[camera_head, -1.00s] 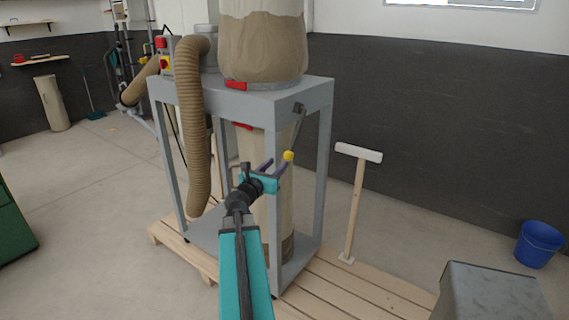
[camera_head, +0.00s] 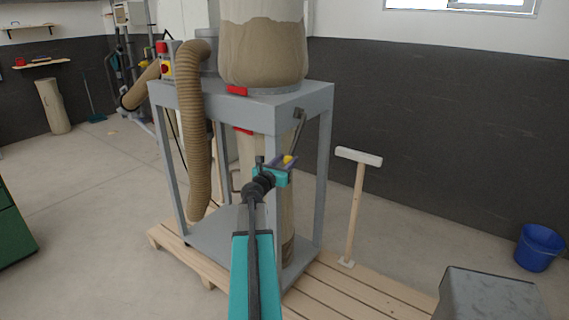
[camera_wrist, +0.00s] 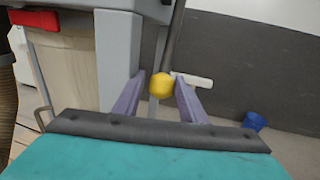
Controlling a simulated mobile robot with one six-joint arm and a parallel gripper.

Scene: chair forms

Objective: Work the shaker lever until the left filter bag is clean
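The filter bag (camera_head: 262,52) stands on top of the grey frame, its upper end cut off; it is pale above and brown with dust below. The shaker lever (camera_head: 299,128) hangs from a pivot on the frame's right side and ends in a yellow knob (camera_head: 288,160). My gripper (camera_head: 281,163) is at the knob with its purple fingers apart. In the wrist view the knob (camera_wrist: 161,85) lies between the open fingertips, close to the right one; I cannot tell whether it touches. Only one upper bag shows.
The grey frame (camera_head: 322,190) stands on a wooden pallet (camera_head: 340,292), with a lower bag (camera_head: 288,225) inside and a ribbed hose (camera_head: 196,130) at left. A wooden T-shaped post (camera_head: 356,210) stands right of the lever. A metal box (camera_head: 490,295) is at front right, a blue bucket (camera_head: 539,248) beyond.

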